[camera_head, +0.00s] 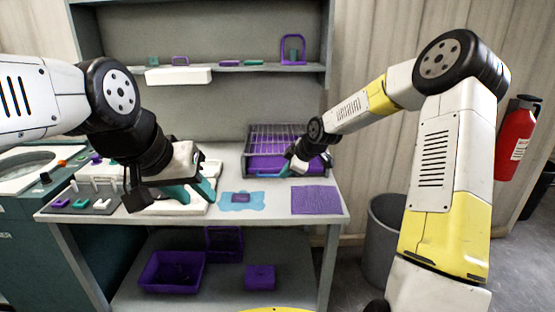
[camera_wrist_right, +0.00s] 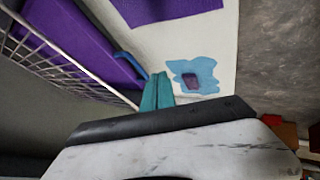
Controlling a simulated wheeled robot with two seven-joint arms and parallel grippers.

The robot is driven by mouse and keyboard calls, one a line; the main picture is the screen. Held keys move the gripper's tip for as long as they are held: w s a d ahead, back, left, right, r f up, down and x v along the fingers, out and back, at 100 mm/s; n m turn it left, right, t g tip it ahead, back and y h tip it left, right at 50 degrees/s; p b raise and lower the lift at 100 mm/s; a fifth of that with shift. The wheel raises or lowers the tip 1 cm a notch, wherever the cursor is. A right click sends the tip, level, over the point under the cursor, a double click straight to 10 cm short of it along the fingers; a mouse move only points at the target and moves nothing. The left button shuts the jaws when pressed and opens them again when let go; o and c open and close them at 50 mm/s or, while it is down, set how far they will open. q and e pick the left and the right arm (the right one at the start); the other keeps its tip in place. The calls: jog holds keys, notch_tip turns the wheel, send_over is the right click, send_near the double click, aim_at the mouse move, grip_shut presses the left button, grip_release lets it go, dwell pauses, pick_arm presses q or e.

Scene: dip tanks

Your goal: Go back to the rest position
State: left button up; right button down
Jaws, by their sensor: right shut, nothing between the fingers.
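My right gripper (camera_head: 287,170) is over the table just in front of the wire rack. Its teal fingers (camera_wrist_right: 157,92) are together and empty in the right wrist view. My left gripper (camera_head: 205,188) hangs low over the left part of the table, above a white board. A teal finger shows, but the arm hides much of it and I cannot tell how far its jaws are apart.
A wire rack (camera_head: 283,136) over a purple tray with a blue handle stands close to my right gripper. A blue puddle (camera_head: 230,206) with a purple piece (camera_head: 241,198) and a purple mat (camera_head: 316,200) lie in front. A shelf (camera_head: 250,68) spans the back. A grey bin (camera_head: 383,235) stands right.

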jog(key=s+d+r+m+h, duration=0.1)
jog(key=s+d+r+m, duration=0.25)
jog(key=s+r, duration=0.4)
jog(key=s+d+r+m+h, duration=0.1)
jog(key=s+d+r+m, duration=0.25)
jog(key=s, duration=0.75)
jog(key=s+d+r+m+h, duration=0.2)
jog(key=s+r+m, duration=0.35)
jog(key=s, duration=0.35)
jog(key=s+d+m+y, duration=0.1)
jog(key=s+m, duration=0.2)
jog(key=s, duration=0.6)
jog(key=shift+s, duration=0.2)
